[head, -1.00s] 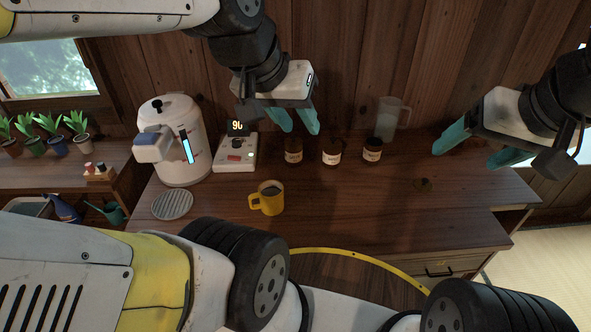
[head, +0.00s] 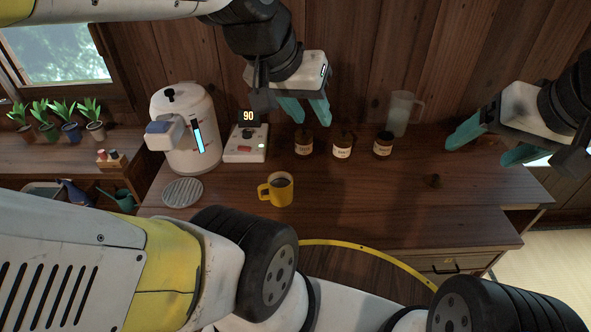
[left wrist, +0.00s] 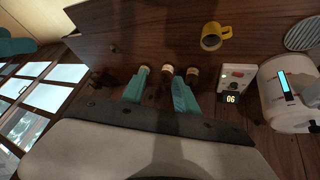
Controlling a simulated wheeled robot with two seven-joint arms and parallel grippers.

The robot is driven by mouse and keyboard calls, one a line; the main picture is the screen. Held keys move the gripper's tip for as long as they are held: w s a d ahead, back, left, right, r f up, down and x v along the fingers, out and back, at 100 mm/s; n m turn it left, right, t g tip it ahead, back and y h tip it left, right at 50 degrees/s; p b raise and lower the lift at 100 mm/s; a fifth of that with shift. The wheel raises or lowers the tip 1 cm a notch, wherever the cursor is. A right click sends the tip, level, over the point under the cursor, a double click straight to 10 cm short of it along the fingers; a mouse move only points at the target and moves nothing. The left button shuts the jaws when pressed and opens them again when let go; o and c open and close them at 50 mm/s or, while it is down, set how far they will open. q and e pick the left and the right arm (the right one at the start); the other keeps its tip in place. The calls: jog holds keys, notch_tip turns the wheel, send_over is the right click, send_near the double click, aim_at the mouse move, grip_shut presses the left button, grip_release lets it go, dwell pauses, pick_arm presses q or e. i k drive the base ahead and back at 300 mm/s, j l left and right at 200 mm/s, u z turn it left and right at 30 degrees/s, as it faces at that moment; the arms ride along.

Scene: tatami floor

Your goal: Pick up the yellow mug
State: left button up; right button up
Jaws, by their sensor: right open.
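The yellow mug (head: 276,191) stands upright on the dark wooden counter, with a dark drink in it and its handle to the left. It also shows in the left wrist view (left wrist: 211,42), upper right. My left gripper (head: 311,114) is open and empty, above and behind the mug, over the jars near the wall. Its two fingers also show apart in the left wrist view (left wrist: 160,95). My right gripper (head: 476,146) is open and empty over the right part of the counter, well away from the mug.
Several dark labelled jars (head: 342,146) and a clear pitcher (head: 402,113) stand at the back. Left of the mug are a white dispenser (head: 184,135), a box with a lit display (head: 246,148) and a round grate (head: 183,192). Counter right of the mug is mostly clear.

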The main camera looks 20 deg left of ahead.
aim_at(279, 186)
jog(key=k+l+u, duration=0.1)
jog(key=u, duration=0.25)
jog(key=k+l+u, duration=0.15)
jog(key=u, duration=0.2)
